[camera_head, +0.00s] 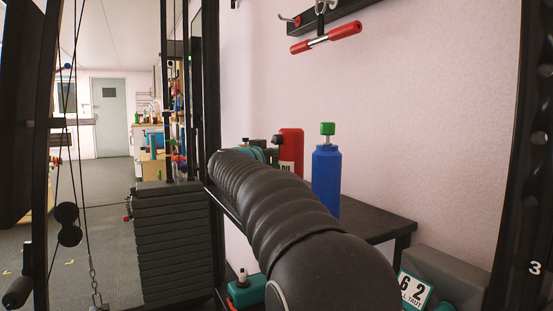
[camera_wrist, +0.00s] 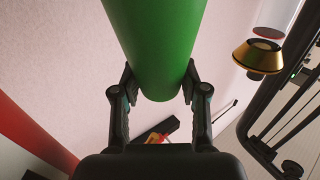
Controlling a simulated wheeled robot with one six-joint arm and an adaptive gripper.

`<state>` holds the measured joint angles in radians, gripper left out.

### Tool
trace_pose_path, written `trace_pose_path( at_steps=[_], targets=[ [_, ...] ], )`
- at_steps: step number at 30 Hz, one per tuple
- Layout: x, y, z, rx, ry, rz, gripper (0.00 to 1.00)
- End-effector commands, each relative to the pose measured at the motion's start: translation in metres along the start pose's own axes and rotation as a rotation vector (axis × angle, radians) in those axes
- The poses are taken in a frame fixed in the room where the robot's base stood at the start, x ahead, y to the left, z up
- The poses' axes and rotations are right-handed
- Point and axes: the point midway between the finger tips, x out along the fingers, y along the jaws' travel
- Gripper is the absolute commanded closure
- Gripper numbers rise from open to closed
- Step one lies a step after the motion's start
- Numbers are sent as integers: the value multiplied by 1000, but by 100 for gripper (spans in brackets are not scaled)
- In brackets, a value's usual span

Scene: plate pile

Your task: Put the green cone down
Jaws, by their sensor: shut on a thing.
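The green cone (camera_wrist: 155,40) fills the top middle of the wrist view, its rounded lower end between my fingers. My gripper (camera_wrist: 158,84) is shut on it, with one finger against each side. The cone's far end is cut off by the top of the frame. In the head view my dark arm crosses the middle and hides the gripper and cone. What lies beneath the cone cannot be seen.
A stack of black plates (camera_head: 178,240) stands left of my arm in the head view. A blue bottle (camera_head: 326,182) with a green cap and a red container (camera_head: 291,150) stand on a dark bench (camera_head: 375,222). A gold-coloured object (camera_wrist: 258,57) shows in the wrist view.

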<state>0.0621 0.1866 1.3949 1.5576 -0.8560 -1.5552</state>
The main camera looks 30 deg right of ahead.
Motion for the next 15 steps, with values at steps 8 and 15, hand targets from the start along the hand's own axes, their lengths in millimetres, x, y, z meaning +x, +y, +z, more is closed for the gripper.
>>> trace_pose_path(
  at_steps=[8, 15],
  targets=[
    [0, 0, 2, -1, 0, 0, 34],
    [0, 0, 2, 0, 0, 0, 31]
  ],
)
